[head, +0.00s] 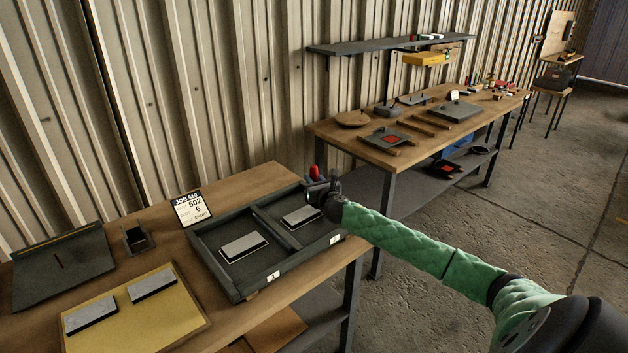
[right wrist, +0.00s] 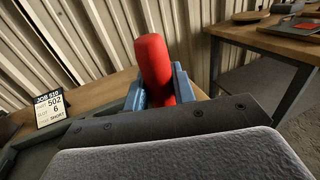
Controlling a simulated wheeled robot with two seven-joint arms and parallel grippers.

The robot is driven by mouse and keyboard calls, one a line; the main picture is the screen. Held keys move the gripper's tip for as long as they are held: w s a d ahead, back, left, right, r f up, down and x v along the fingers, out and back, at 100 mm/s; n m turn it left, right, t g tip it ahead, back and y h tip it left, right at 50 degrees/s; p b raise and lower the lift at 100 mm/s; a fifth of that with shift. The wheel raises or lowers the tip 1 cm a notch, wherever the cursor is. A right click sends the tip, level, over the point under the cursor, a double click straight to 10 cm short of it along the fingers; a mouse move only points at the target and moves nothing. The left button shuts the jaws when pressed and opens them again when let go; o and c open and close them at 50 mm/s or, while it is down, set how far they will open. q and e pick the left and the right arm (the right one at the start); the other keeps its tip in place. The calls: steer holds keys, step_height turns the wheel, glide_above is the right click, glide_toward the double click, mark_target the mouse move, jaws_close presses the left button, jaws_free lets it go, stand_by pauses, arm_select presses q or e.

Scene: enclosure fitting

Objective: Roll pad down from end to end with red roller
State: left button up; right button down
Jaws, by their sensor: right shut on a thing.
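My right gripper (head: 322,188) is shut on the red roller (head: 314,171), at the far right part of the dark tray (head: 236,294). In the right wrist view the red roller (right wrist: 155,62) stands between the blue-grey fingers of my right gripper (right wrist: 160,90). Its lower end is hidden. A grey pad (head: 300,216) lies in the tray's right compartment, just left of and below the gripper in the picture. Another pad (head: 243,246) lies in the left compartment. Whether the roller touches a pad cannot be told. My left gripper is out of view.
Two more pads (head: 152,282) (head: 90,314) lie on a yellow mat (head: 160,326). A job card (head: 191,208) stands behind the tray, beside a small dark holder (head: 138,238). A dark sloped panel (head: 58,265) stands at left. A second bench (head: 350,141) stands beyond.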

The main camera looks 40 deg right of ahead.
steer(key=shift+f+b, duration=0.4)
steer(key=shift+f, duration=0.2)
stand_by(0.6)
steer(key=shift+a, duration=0.1)
